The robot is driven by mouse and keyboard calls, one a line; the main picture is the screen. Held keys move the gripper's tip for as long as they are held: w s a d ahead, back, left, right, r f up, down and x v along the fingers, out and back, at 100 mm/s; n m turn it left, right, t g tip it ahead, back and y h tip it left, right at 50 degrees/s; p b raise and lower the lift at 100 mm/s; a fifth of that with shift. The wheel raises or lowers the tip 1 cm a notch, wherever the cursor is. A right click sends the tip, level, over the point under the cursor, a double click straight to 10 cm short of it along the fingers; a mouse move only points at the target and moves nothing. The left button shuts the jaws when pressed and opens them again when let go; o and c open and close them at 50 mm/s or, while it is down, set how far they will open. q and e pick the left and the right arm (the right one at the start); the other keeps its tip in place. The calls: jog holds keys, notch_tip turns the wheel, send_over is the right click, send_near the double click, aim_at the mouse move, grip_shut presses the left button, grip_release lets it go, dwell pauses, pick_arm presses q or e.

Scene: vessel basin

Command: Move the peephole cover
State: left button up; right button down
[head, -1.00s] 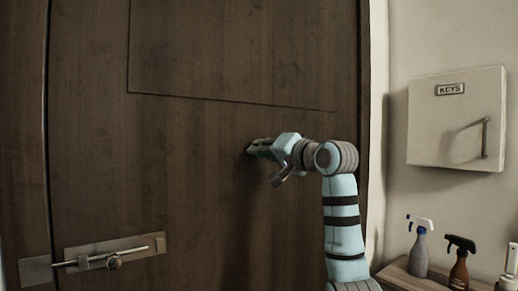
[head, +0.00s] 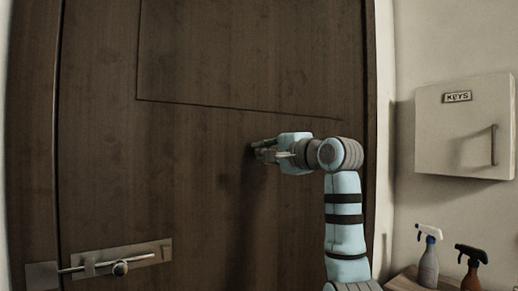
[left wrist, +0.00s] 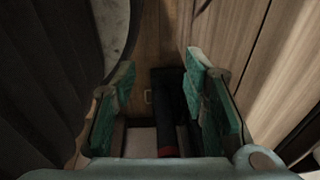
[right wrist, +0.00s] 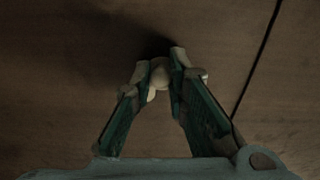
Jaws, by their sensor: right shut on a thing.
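The peephole cover (right wrist: 159,76) shows in the right wrist view as a small, pale, rounded piece on the brown wooden door (head: 200,200). My right gripper (right wrist: 160,70) is shut on it, with a fingertip on each side. In the head view my right gripper (head: 260,152) is at the door face, below the panel groove, and its fingers hide the cover. My left gripper (left wrist: 160,80) shows only in its own wrist view. Its fingers are wide apart with nothing gripped between them.
A metal slide bolt (head: 120,262) is at the door's lower left. A white key box (head: 465,128) hangs on the right wall. Spray bottles (head: 428,258) stand on a wooden shelf (head: 408,281) below it. The door face around my right gripper is clear.

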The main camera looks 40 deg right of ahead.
dwell(0.4)
jog(key=c, duration=1.6)
grip_release()
jog(key=shift+a, duration=0.1)
jog(key=shift+c, duration=0.2)
jog(key=shift+o, duration=0.5)
jog(key=shift+s, duration=0.1)
jog(key=s, duration=1.2)
jog(key=shift+s+r, duration=0.25)
jog(key=shift+s, duration=0.15)
jog(key=shift+f, duration=0.1)
